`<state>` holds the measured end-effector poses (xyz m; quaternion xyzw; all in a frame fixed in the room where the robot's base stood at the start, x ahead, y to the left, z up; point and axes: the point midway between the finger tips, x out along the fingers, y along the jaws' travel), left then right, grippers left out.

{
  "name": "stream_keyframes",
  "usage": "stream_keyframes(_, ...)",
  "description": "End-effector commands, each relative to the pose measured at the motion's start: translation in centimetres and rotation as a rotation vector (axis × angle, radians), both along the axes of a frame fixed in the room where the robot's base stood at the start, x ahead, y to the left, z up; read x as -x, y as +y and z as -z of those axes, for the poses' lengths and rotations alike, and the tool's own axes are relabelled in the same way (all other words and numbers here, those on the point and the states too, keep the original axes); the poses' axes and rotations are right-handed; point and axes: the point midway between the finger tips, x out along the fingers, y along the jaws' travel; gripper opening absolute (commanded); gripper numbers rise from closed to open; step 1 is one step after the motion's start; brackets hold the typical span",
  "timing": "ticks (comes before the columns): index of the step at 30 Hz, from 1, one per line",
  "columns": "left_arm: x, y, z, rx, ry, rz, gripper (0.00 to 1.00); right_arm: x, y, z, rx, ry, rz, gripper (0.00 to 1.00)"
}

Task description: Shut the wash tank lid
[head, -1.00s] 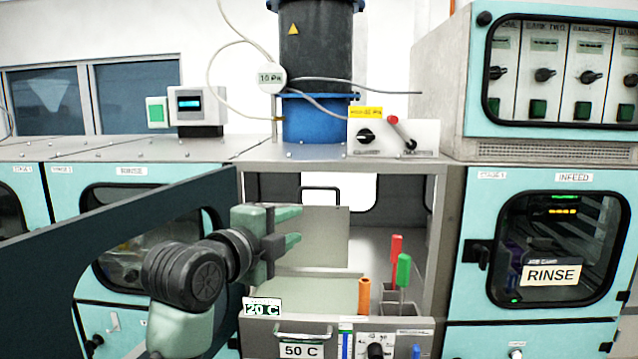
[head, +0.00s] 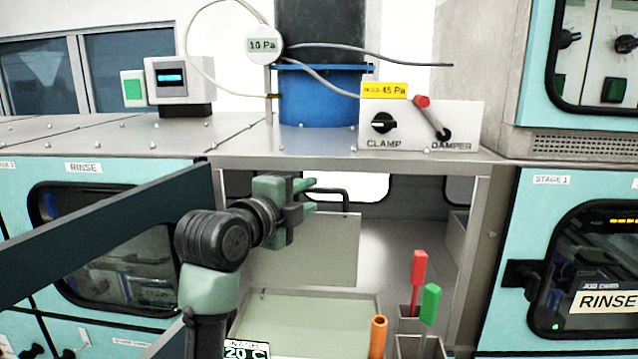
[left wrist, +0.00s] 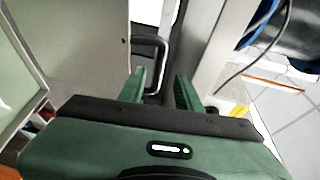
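The wash tank lid (head: 310,255) is a grey panel standing upright at the back of the wash tank (head: 300,318), which shows pale green inside. A black bar handle (head: 340,196) is at the lid's top edge. My left gripper (head: 313,194) is open and empty, inside the open bay, close to the handle. In the left wrist view, the fingers (left wrist: 160,88) are apart and the handle (left wrist: 152,55) lies just ahead of them; I cannot tell whether they touch. The lid panel (left wrist: 85,45) is left of it. My right gripper is not in view.
The bay's top edge (head: 345,163) is just above the gripper. Red (head: 419,268), green (head: 430,303) and orange (head: 378,337) handles stick up at the right front. A "WASH 20 C" label (head: 246,349) is at the tank's front.

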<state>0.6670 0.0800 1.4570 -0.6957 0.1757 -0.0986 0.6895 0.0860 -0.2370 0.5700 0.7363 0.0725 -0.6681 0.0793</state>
Motion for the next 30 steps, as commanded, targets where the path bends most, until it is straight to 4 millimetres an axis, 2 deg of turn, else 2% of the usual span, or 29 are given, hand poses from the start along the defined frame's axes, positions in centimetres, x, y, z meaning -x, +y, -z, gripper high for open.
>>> stream_keyframes(1,-0.9,-0.4,-0.3,0.002,0.006,0.003,0.34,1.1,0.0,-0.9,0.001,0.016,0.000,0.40)
stream_keyframes(3,-1.9,-0.9,-0.2,0.002,0.005,0.003,0.34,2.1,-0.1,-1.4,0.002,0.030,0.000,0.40)
stream_keyframes(6,-3.2,-1.4,0.0,0.001,0.005,0.002,0.34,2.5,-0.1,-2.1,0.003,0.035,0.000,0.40)
stream_keyframes(8,-3.8,-1.6,0.2,0.002,0.004,0.001,0.34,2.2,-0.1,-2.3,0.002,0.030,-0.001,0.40)
stream_keyframes(15,-4.7,-2.0,0.5,-0.001,0.000,0.001,0.34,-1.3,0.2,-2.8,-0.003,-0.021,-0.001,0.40)
stream_keyframes(20,-4.7,-2.0,0.5,-0.001,0.000,0.001,0.34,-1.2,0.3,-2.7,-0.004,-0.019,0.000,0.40)
stream_keyframes(24,-4.7,-2.0,0.5,-0.001,0.000,0.001,0.00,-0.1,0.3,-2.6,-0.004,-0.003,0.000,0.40)
stream_keyframes(30,-4.7,-1.9,0.5,-0.001,0.001,0.001,0.00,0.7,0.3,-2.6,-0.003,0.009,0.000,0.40)
